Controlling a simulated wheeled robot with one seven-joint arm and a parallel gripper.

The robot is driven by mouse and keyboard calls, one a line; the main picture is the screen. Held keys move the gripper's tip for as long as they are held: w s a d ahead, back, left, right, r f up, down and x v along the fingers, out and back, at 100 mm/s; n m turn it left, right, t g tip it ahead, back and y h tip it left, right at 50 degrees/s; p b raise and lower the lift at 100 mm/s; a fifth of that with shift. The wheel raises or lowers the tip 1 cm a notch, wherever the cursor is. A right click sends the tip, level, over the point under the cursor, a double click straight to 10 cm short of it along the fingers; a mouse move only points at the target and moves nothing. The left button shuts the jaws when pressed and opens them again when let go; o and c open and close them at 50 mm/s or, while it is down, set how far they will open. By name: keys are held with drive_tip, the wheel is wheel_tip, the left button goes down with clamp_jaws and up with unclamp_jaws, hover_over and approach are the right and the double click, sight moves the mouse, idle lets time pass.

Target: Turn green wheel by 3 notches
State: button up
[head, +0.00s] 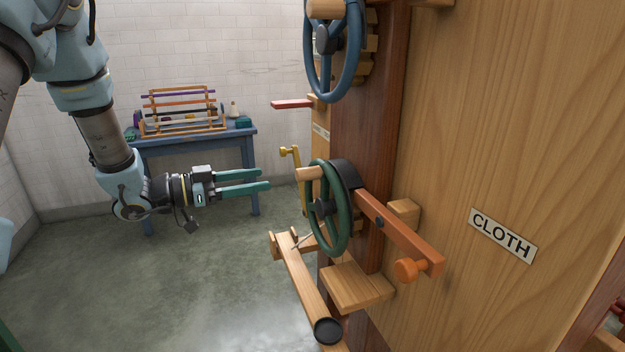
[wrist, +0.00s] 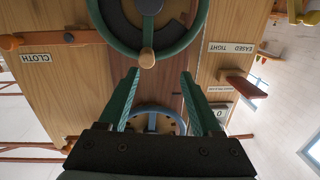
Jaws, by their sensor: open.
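The green wheel (head: 346,228) stands upright on the side of the wooden machine, with a dark hub and a light wooden knob (head: 311,173) on its rim. In the wrist view the green wheel (wrist: 106,32) fills the top, its knob (wrist: 147,57) hanging toward my fingers. My gripper (head: 268,179) is open and empty, its green fingers level and pointing right at the wheel. A gap shows between the fingertips and the knob in the head view. In the wrist view the knob sits just beyond the tips of my gripper (wrist: 160,74), roughly between them.
A blue wheel (head: 312,75) is above the green one. An orange lever (head: 405,240) juts right of it, and a wooden arm (head: 303,275) and block (head: 352,288) lie below. A blue table (head: 195,140) with a rack stands behind. The floor at left is clear.

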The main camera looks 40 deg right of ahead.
sight(296, 175)
drive_tip(key=shift+m+g, duration=0.3)
drive_tip(key=shift+g, duration=0.3)
drive_tip(key=p+x, duration=0.1)
drive_tip(key=x, duration=0.3)
drive_tip(key=s+x, duration=0.1)
drive_tip(key=x, duration=0.2)
drive_tip(key=p+x, duration=0.1)
drive_tip(key=x, duration=0.3)
drive_tip(key=shift+s+r+p, duration=0.1)
drive_tip(key=shift+s+p, duration=0.25)
drive_tip(key=shift+s, duration=0.1)
drive_tip(key=shift+c, duration=0.4)
clamp_jaws()
